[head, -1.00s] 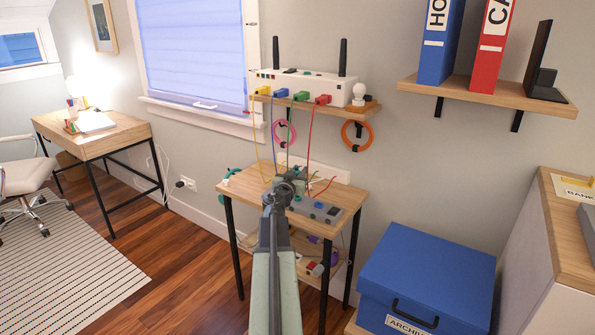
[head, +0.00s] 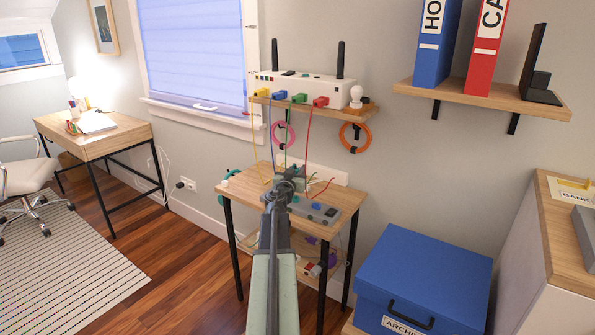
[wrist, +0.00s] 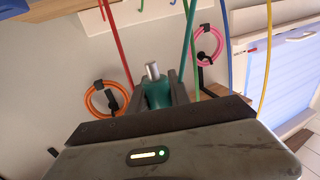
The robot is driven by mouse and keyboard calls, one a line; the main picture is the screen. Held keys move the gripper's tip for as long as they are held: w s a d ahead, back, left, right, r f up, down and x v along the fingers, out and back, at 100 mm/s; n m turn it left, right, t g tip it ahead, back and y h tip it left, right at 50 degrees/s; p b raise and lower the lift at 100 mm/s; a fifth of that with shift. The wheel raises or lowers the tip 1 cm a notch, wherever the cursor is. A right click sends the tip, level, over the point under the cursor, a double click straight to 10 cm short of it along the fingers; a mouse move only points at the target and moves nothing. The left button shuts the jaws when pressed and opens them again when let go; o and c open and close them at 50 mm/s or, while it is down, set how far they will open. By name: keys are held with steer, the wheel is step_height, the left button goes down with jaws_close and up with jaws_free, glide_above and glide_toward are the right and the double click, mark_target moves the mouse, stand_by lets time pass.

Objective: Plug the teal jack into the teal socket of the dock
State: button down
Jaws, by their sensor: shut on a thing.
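The teal jack (wrist: 158,93) stands between my gripper's fingers in the wrist view, with its bare metal tip pointing up and away. My gripper (wrist: 160,98) is shut on it. In the head view my gripper (head: 288,182) is over the small wooden table (head: 244,187), at the back of the grey dock (head: 326,214). The dock lies on the table's right part, with a blue piece on its top. My arm and gripper cover part of the dock, and I cannot make out the teal socket.
A wall shelf (head: 366,110) above the table holds a white router (head: 310,88). Yellow, blue, green and red cables hang from it to the table, close around my gripper. Pink (head: 283,135) and orange (head: 356,136) coils hang below. A blue archive box (head: 425,275) stands at right.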

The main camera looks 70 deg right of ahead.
steer(key=shift+s+f+b, duration=0.1)
steer(key=shift+f+b, duration=2.1)
steer(key=shift+f, duration=0.3)
steer(key=shift+f+b, duration=1.4)
steer(key=c, duration=1.1)
jaws_free()
steer(key=shift+r, duration=0.1)
steer(key=a, duration=0.8)
steer(key=shift+s, duration=0.25)
steer(key=shift+d, duration=0.15)
